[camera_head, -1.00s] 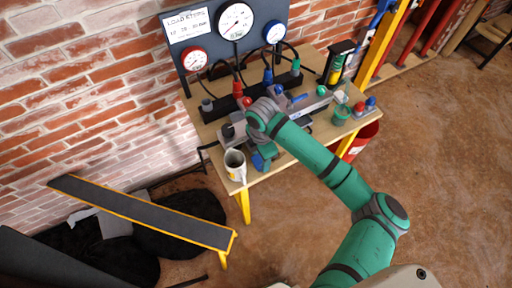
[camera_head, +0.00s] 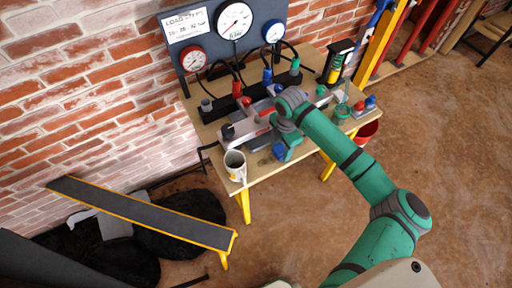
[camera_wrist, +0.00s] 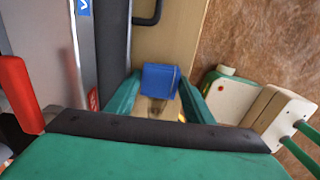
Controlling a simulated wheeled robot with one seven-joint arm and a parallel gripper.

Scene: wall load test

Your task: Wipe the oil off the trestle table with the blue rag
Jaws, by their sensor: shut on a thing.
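The blue rag (camera_head: 279,151) is a small blue block-like bundle low over the front part of the wooden trestle table (camera_head: 211,133). It also shows in the wrist view (camera_wrist: 160,80), between the two green fingers. My gripper (camera_wrist: 160,92) is shut on the rag. I cannot tell whether the rag touches the tabletop. A brownish dark patch (camera_wrist: 155,106) shows just below the rag in the wrist view; it may be oil or shadow. My wrist and arm hide part of the table.
A white mug (camera_head: 235,164) stands at the table's front left corner. A gauge board (camera_head: 225,35) and a dark manifold with fittings line the back. A ramp-like bench (camera_head: 140,210) is left of the table. The floor in front is clear.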

